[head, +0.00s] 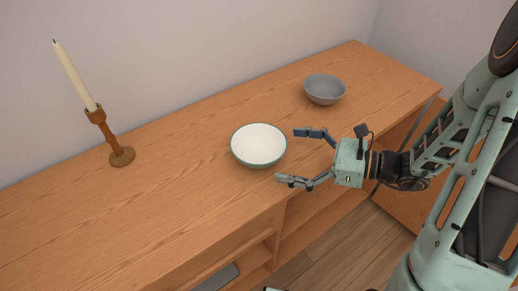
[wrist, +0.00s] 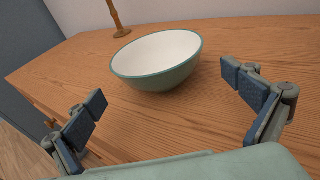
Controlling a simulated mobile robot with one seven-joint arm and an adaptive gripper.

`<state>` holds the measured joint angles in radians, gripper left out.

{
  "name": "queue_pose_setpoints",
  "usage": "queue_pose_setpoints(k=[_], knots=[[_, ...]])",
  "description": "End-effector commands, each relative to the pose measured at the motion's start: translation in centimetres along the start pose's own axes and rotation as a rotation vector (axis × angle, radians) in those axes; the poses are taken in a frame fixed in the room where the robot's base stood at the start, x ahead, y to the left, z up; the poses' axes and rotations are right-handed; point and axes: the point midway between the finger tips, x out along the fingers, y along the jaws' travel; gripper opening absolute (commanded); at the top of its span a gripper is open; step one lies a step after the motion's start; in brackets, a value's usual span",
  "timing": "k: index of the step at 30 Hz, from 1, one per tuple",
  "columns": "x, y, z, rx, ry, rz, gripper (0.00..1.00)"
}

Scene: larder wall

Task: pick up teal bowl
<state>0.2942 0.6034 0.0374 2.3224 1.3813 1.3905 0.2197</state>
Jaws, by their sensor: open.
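The teal bowl (head: 258,145) stands upright on the wooden cabinet top, near its front edge. It has a white inside and a teal rim and outside, and it looks empty. In the wrist view the bowl (wrist: 158,60) sits ahead of and between my fingers. My gripper (head: 301,157) is open and empty, just right of the bowl in the head view, with its fingers pointing at it. The fingers (wrist: 168,98) are apart from the bowl in the wrist view.
A grey bowl (head: 325,89) stands further back to the right. A wooden candlestick with a cream candle (head: 116,143) stands at the left, near the wall. The cabinet top (head: 190,180) is clear between them. Open shelves (head: 310,215) lie below its front edge.

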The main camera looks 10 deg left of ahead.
Motion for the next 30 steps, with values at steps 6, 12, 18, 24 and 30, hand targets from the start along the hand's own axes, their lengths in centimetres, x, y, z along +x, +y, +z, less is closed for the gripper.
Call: queue_pose_setpoints(k=[6, 12, 18, 24, 30], knots=[[2.4, 0.0, 0.0, 0.0, 0.002, 0.001, 1.0], [4.7, 0.3, 0.2, 0.002, 0.003, 0.005, 1.0], [7.3, 0.3, 0.3, 0.0, 0.004, 0.003, 1.0], [7.7, 0.2, 0.3, 0.0, 0.004, 0.0, 1.0], [7.7, 0.2, 0.2, 0.001, 0.004, 0.0, 0.89]])
